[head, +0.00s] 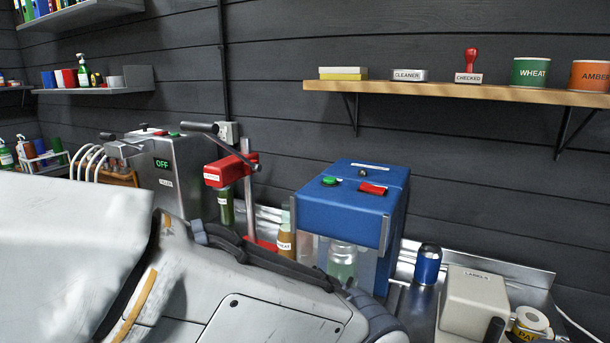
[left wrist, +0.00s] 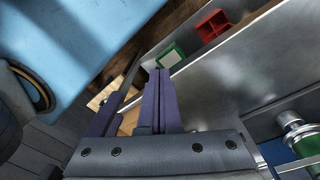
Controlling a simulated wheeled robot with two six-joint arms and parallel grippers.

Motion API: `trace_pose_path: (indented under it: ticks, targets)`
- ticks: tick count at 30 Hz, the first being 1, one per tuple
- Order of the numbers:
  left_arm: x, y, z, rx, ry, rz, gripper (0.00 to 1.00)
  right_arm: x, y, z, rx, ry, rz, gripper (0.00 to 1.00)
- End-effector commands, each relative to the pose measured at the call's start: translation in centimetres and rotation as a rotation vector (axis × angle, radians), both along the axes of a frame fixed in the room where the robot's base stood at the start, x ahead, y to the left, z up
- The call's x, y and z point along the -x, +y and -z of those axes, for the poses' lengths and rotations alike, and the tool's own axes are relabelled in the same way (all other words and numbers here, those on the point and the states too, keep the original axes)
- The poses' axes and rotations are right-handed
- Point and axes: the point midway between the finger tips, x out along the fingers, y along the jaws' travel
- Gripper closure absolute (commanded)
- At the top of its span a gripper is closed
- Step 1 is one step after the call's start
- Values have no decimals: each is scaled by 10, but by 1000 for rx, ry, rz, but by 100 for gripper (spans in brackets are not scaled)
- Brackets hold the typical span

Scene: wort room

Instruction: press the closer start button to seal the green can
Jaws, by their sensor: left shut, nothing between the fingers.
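The closer looks to be the blue machine (head: 345,213) in the middle of the head view. Its top carries a green button (head: 329,181) and a red switch (head: 373,188). A can with a silver top and pale green body (head: 342,263) stands behind its clear front, partly hidden by my arm. In the left wrist view, a silver and green object (left wrist: 296,130) at the lower right may be this can. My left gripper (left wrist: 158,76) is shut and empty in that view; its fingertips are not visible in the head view. My right gripper is not in view.
A blue can (head: 428,264) and a cream label box (head: 474,303) stand right of the blue machine. A red press (head: 231,171) and a steel machine (head: 165,171) stand left. A wooden shelf (head: 440,89) hangs above. My left arm covers the lower left.

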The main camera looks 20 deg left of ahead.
Motion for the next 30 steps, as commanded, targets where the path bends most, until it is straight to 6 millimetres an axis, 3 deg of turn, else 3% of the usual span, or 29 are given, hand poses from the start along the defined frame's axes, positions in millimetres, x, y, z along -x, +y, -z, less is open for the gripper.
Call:
trace_pose_path:
  ticks: [8,11,14,17,24,30]
  targets:
    - [0,0,-1,0,0,-1,100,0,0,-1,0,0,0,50]
    - [-4,2,-9,0,-3,-17,100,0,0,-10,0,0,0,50]
    - [-16,7,-29,1,-14,-66,100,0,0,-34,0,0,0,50]
    - [-37,18,-58,2,-37,-146,100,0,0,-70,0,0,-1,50]
    - [-91,62,-129,2,-105,-379,100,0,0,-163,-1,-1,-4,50]
    - [-133,103,-179,22,-161,-568,100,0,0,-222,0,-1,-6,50]
